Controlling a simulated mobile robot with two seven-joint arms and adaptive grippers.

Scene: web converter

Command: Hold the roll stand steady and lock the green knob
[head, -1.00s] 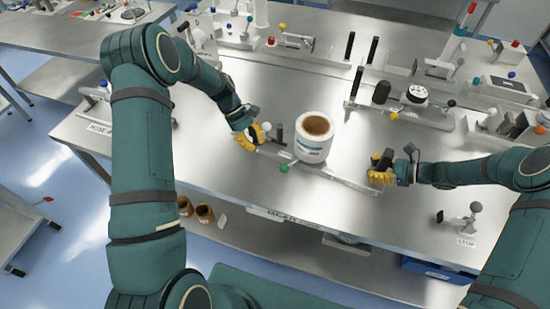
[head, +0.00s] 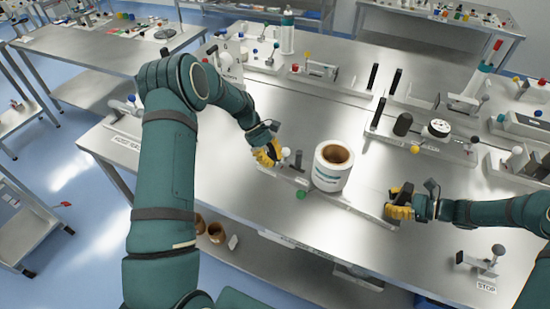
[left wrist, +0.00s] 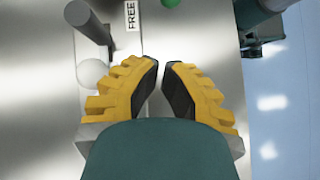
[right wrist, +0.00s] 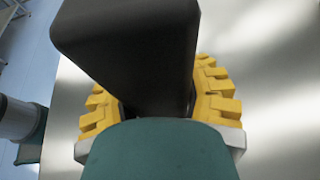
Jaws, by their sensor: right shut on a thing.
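The roll stand (head: 362,211) is a long metal base on the table, carrying an upright white roll (head: 331,178) with a brown core. The green knob (head: 301,194) sits at its front edge, left of the roll; it also shows at the top of the left wrist view (left wrist: 181,4). My right gripper (head: 399,205) is shut on the black upright handle (right wrist: 140,45) at the stand's right end. My left gripper (head: 268,154) hovers by the stand's left end, near a white ball and grey post (left wrist: 90,25). Its fingertips nearly meet, with nothing between them, apart from the knob.
A FREE label (left wrist: 132,16) lies on the stand near the post. A small STOP fixture (head: 486,264) stands at the front right. Other fixtures with black handles (head: 430,140) stand behind the stand. The table is bare in front of the roll.

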